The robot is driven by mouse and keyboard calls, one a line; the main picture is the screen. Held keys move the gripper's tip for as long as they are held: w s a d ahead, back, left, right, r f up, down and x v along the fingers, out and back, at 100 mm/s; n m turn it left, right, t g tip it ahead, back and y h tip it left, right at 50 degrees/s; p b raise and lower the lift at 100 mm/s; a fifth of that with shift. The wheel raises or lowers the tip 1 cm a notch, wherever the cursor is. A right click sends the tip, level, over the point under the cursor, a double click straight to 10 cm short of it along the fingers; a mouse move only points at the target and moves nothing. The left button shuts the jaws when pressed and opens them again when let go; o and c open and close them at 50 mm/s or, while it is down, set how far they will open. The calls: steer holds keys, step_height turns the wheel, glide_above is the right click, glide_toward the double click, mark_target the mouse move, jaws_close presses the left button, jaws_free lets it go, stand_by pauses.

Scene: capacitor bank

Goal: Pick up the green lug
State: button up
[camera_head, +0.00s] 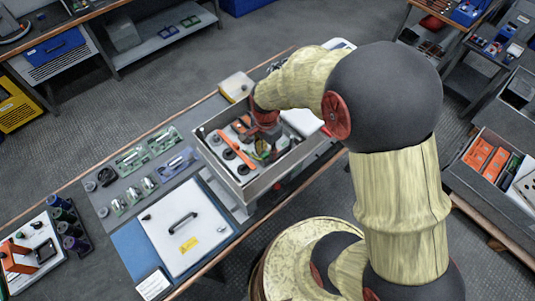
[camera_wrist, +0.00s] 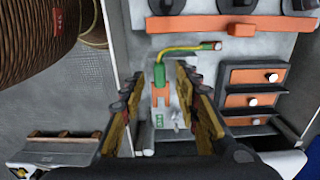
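The green lug (camera_wrist: 161,73) lies in an open grey box, with a yellow cable running from it up and to the right to a small tip with green and red on it. In the wrist view my gripper (camera_wrist: 160,88) has its two fingers well apart, with the lug in line with the gap just beyond the fingertips. No contact with the lug shows. In the head view my gripper (camera_head: 266,134) reaches down into the box (camera_head: 244,195), and my arm hides part of it. Only a small green and yellow patch (camera_head: 262,149) shows beside the gripper there.
An orange bar (camera_wrist: 230,24) and dark round parts lie near the lug. An orange-fronted unit (camera_wrist: 253,85) stands to its right, and the box wall (camera_wrist: 122,60) rises to its left. A white panel with a black handle (camera_head: 184,228) lies on the bench.

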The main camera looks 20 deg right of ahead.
steer(key=shift+c, duration=1.2)
jaws_close()
